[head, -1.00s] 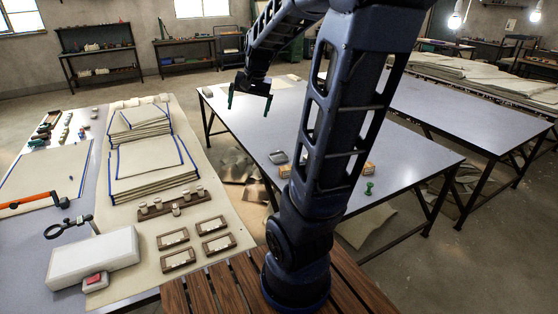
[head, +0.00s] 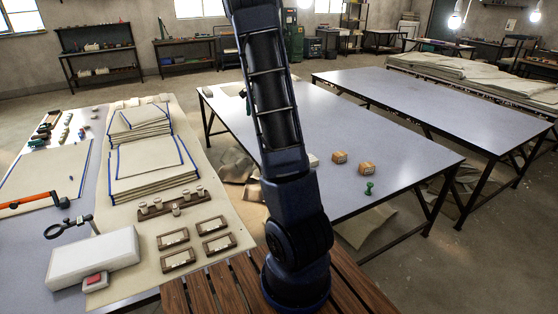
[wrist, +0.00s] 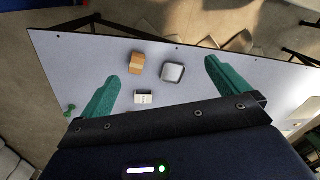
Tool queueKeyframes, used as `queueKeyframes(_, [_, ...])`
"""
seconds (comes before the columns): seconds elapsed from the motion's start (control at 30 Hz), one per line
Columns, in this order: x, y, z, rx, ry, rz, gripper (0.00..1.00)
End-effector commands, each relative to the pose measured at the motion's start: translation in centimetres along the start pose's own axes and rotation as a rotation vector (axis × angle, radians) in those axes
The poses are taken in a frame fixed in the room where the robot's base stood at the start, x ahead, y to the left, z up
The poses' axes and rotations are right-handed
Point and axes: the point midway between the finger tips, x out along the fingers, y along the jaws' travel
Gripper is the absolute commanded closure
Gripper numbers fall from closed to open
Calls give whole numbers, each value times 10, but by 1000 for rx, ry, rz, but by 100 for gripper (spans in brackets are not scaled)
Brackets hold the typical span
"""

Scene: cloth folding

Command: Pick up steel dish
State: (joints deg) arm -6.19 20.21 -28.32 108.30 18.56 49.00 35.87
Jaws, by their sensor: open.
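The steel dish (wrist: 173,72) is a small grey, rounded-square dish lying on the grey table (wrist: 215,100) in the wrist view. My gripper (wrist: 161,70) is open and empty. Its two green fingers are spread wide, and the dish shows between them, nearer the right finger. The fingers look well above the table; I see no contact with the dish.
A green pin-shaped object (head: 369,188) stands near the table's front edge. A table with folded cloth stacks (head: 140,165) is at left. The grey table's right part is clear.

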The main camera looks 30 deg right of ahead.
Motion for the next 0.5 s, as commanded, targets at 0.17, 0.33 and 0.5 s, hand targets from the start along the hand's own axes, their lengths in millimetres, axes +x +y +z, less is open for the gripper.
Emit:
queueKeyframes(0.17, [42, -14, -36, 102, 34, 44, 0])
queueKeyframes(0.33, [81, -24, -67, 193, 75, 83, 0])
queueKeyframes(0.5, [120, -33, -96, 274, 124, 119, 0])
